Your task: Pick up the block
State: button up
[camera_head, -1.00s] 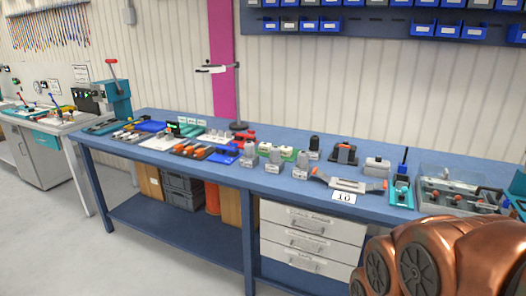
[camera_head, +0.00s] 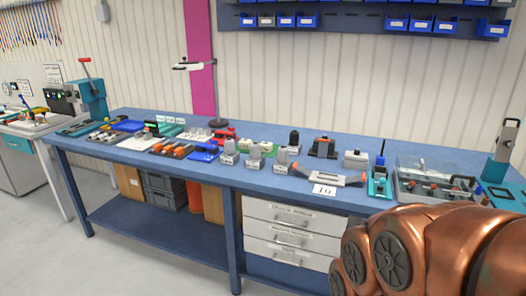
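The frames do not settle which thing is the block. A light grey block-like piece (camera_head: 355,159) sits on the blue workbench (camera_head: 300,182), towards the right. Several small grey pieces with upright tops stand near the bench's middle, among them a left one (camera_head: 229,154) and a right one (camera_head: 282,162). My gripper is not in view. Only copper-coloured links of my arm show at the lower right, in front of the bench's right end.
A card marked 10 (camera_head: 324,190) lies at the bench's front edge beside a flat grey bar with orange ends (camera_head: 331,178). White drawers (camera_head: 289,234) are below. Floor at the lower left is clear.

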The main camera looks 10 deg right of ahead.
aim_at(244, 144)
jog(key=i, duration=1.85)
jog(key=u, duration=1.05)
jog(key=i, duration=0.75)
jog(key=u, duration=0.05)
